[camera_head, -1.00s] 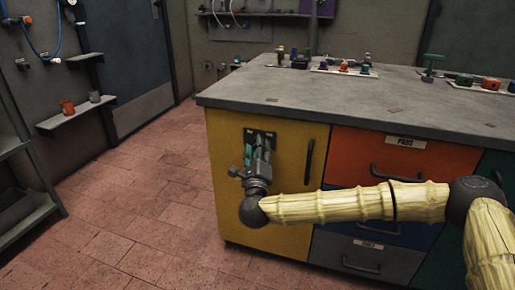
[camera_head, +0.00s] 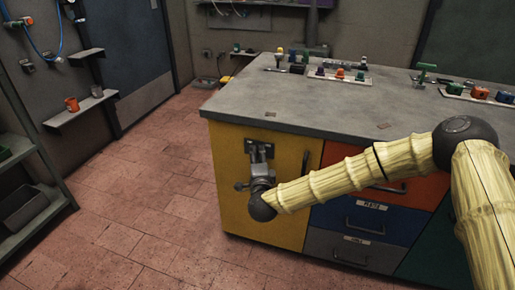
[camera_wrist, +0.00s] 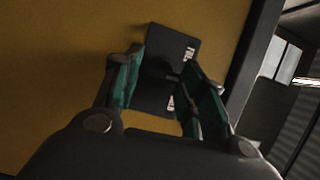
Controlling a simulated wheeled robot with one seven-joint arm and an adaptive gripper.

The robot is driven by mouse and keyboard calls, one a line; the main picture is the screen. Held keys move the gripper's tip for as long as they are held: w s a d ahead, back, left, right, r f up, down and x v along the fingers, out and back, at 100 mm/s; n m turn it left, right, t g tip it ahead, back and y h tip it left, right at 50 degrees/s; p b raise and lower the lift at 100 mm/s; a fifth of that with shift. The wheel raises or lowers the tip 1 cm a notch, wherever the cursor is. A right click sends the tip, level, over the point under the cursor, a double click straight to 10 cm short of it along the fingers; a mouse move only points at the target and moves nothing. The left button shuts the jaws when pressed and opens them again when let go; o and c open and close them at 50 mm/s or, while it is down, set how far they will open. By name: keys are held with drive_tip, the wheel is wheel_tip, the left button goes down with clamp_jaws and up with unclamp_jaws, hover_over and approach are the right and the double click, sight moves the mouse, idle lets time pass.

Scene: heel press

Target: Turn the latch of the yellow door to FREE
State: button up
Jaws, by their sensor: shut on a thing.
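The yellow door (camera_head: 228,190) is at the left of the bench front and looks closed. Its latch plate (camera_head: 260,143) is a dark rectangle near the top of the door; in the wrist view the plate (camera_wrist: 180,42) carries two small white labels, too blurred to read. My gripper (camera_head: 260,160) is at the plate, reaching up to it from below. In the wrist view its green-padded fingers (camera_wrist: 166,84) stand on either side of the dark latch and are shut on it. The latch itself is mostly hidden by the fingers and shadow, so its setting is unclear.
A dark door handle (camera_head: 305,162) is right of my gripper. Orange and blue drawers (camera_head: 368,205) lie behind my arm. The bench top (camera_head: 330,118) overhangs above, with several small parts at its back. The brick floor (camera_head: 160,210) to the left is clear.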

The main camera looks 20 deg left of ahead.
drive_tip(key=n+h+p, duration=0.1)
drive_tip(key=n+p, duration=0.1)
drive_tip(key=p, duration=0.1)
drive_tip(key=n+g+p, duration=0.1)
drive_tip(key=n+p, duration=0.1)
drive_tip(key=p, duration=0.1)
drive_tip(key=n+g+h+p, duration=0.1)
drive_tip(key=n+p, duration=0.1)
drive_tip(key=p, duration=0.1)
drive_tip(key=shift+a+r+n+h+p, duration=0.15)
drive_tip(key=shift+r+n+h+p, duration=0.15)
drive_tip(key=shift+r+n, duration=0.1)
drive_tip(key=shift+f, duration=0.15)
drive_tip(key=o, duration=1)
drive_tip(key=shift+o, duration=0.2)
drive_tip(key=shift+s, duration=0.1)
drive_tip(key=v, duration=1.1)
drive_tip(key=shift+s+r, duration=0.25)
drive_tip(key=shift+s, duration=0.05)
